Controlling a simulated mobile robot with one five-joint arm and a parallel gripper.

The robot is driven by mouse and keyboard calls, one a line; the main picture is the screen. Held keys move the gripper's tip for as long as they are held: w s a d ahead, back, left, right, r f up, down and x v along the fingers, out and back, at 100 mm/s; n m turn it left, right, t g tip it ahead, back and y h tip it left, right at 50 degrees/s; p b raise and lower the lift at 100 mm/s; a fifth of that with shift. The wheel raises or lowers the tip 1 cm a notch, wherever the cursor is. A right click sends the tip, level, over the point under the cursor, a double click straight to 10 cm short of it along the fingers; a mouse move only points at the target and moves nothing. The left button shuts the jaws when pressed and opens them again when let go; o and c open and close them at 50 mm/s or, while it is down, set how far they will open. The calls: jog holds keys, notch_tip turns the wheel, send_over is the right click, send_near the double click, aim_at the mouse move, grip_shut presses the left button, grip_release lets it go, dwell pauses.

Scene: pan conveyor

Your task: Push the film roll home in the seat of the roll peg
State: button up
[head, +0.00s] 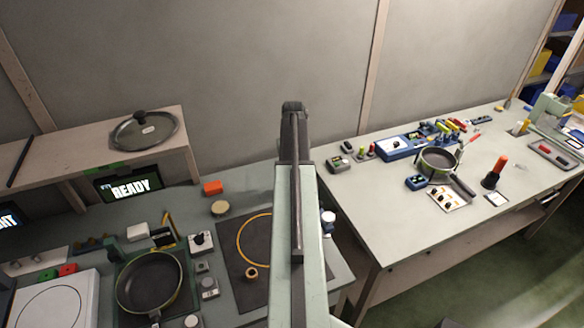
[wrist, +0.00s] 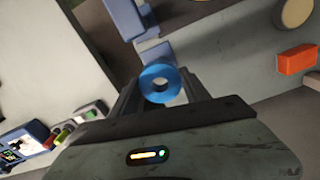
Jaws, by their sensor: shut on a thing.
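The film roll appears as a blue ring (wrist: 160,84) with a pale hole, between the two dark fingers of my gripper (wrist: 163,88) in the wrist view. My gripper is shut on it. Just beyond the ring are blue-grey blocks (wrist: 127,18), one of them close behind the roll. I cannot tell whether they belong to the roll peg or whether the roll touches them. The peg's seat is not clearly visible. In the head view my raised arm hides the gripper. A small white-and-blue thing (head: 328,218) shows just right of my arm, too small to identify.
An orange block (head: 212,188) and a tan disc (head: 220,208) sit left of my arm. A dark mat (head: 236,290) with a yellow ring and a pan (head: 150,280) are on the left bench. The right table (head: 360,200) holds tools and another pan, across a gap.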

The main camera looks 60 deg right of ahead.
notch_tip(320, 180, down, 5)
jog(key=b, duration=0.4)
jog(key=shift+f+b, duration=0.1)
jog(key=shift+b, duration=0.2)
dwell(0.9)
jog(key=shift+c, duration=0.9)
jog(key=shift+f, duration=0.1)
jog(key=shift+f+b, duration=0.75)
jog(key=shift+b, duration=0.1)
jog(key=shift+r, duration=0.1)
jog(key=shift+r+p, duration=0.6)
jog(key=shift+p, duration=0.1)
